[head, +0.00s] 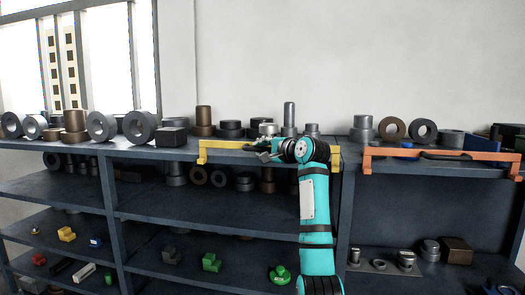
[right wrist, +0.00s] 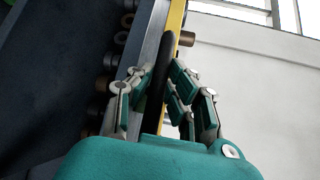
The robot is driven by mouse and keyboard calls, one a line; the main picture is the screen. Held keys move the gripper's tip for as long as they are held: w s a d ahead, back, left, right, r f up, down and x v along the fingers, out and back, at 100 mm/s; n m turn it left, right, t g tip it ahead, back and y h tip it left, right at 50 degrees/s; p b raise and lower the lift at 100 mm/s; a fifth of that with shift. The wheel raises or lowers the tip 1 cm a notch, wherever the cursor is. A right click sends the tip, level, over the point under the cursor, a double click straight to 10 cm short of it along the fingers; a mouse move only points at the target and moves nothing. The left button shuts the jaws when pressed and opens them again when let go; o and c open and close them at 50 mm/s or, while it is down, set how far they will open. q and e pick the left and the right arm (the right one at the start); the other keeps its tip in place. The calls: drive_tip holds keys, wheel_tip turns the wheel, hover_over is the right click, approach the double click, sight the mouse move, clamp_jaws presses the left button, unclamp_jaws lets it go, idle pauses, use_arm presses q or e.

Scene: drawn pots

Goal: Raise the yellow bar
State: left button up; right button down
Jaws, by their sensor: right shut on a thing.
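The yellow bar (head: 226,144) lies level along the front edge of the top shelf, with a bracket at each end. My teal right arm reaches up to it from below and hides part of its middle and right side. My right gripper (head: 263,152) is at the bar's middle. In the right wrist view, the yellow bar (right wrist: 175,20) runs up the picture, and the right gripper's fingers (right wrist: 155,95) are on either side of a black handle (right wrist: 158,75) beside it, shut on it. My left gripper is not in view.
Metal rings, cylinders and blocks stand on the top shelf (head: 150,150) behind the bar. An orange bar (head: 400,153) with a black handle is on the shelf edge to the right. Lower shelves hold small coloured parts, such as a green block (head: 211,262).

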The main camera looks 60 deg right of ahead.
drive_tip(key=c, duration=1.3)
unclamp_jaws()
drive_tip(key=shift+s, duration=0.1)
drive_tip(key=v, duration=1.2)
drive_tip(key=shift+d, duration=0.1)
drive_tip(key=shift+f, duration=0.1)
